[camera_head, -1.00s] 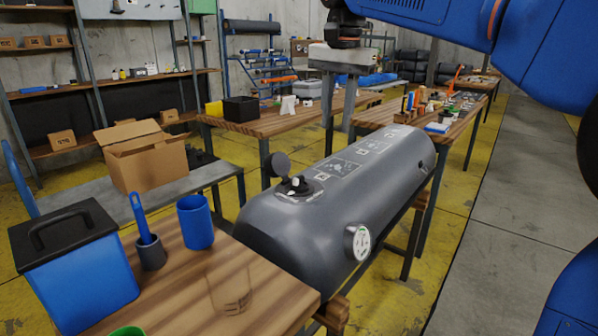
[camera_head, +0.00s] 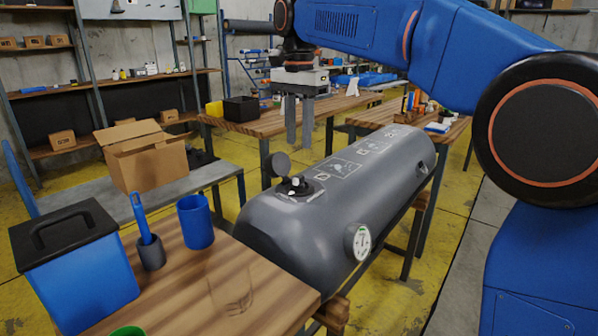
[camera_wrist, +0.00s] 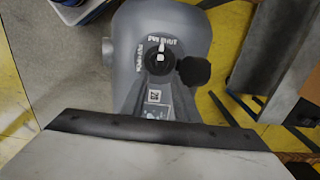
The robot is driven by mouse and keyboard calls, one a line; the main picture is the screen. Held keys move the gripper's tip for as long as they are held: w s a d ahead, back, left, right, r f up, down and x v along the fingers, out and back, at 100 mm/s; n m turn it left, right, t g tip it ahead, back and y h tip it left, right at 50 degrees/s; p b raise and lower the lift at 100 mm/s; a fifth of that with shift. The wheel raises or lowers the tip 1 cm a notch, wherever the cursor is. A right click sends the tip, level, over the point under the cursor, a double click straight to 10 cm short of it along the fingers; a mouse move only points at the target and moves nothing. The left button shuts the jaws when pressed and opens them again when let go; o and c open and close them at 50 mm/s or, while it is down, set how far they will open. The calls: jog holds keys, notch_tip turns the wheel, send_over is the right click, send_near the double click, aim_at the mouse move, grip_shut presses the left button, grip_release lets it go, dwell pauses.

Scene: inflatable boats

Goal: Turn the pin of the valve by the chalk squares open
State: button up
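A grey inflatable tube (camera_head: 300,235) lies lengthwise on a wooden stand. Its valve (camera_head: 296,186) is on top near the close end, with a small white pin in a dark socket. A round dark cap (camera_head: 279,165) stands open beside it. In the wrist view the valve's white pin (camera_wrist: 160,56) is upper centre, below white lettering, with the cap (camera_wrist: 194,70) to its right. White outlined squares (camera_head: 338,168) run along the tube's top beyond the valve. My gripper (camera_head: 299,147) hangs above the tube, fingers down, a gap between them, empty and apart from the valve.
A round gauge (camera_head: 358,242) sits on the tube's near end. A wooden table in front holds a blue lidded box (camera_head: 75,270), a blue cup (camera_head: 196,222) and a dark holder (camera_head: 150,252). A cardboard box (camera_head: 142,155) and workbenches stand behind.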

aim_at(299, 177)
notch_tip(299, 177, down, 10)
jog(key=shift+f, duration=0.1)
dwell(0.4)
grip_shut()
